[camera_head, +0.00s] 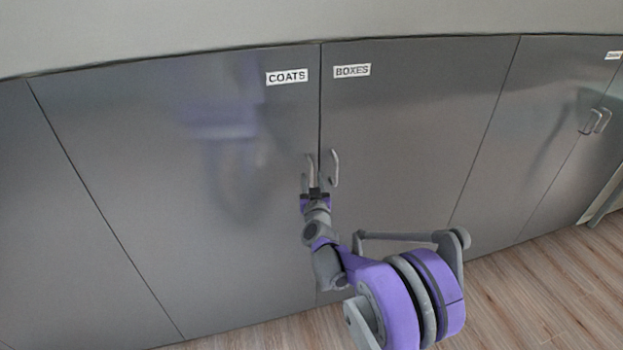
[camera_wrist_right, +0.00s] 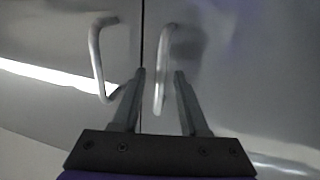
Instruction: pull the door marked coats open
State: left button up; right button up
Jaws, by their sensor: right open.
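The grey door marked COATS (camera_head: 200,150) is shut, flush with the BOXES door (camera_head: 400,130) to its right. The coats handle (camera_head: 310,166) is a thin upright metal bar near the seam. My right gripper (camera_head: 311,186) is open at the lower part of this handle, reaching up from below. In the right wrist view, my right gripper's fingers (camera_wrist_right: 159,75) stand apart, with one handle bar (camera_wrist_right: 160,75) showing between them and the other handle (camera_wrist_right: 96,60) outside, to the left. Whether the fingers touch the bar cannot be told. My left gripper is not in view.
The boxes handle (camera_head: 334,168) is close beside my right gripper, just across the seam. More grey doors with paired handles (camera_head: 595,121) continue to the right. Wooden floor (camera_head: 530,285) lies in front and looks clear at the lower right.

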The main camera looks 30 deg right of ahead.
jog(key=shift+w+d, duration=0.1)
jog(key=shift+w, duration=0.1)
grip_shut()
dwell(1.4)
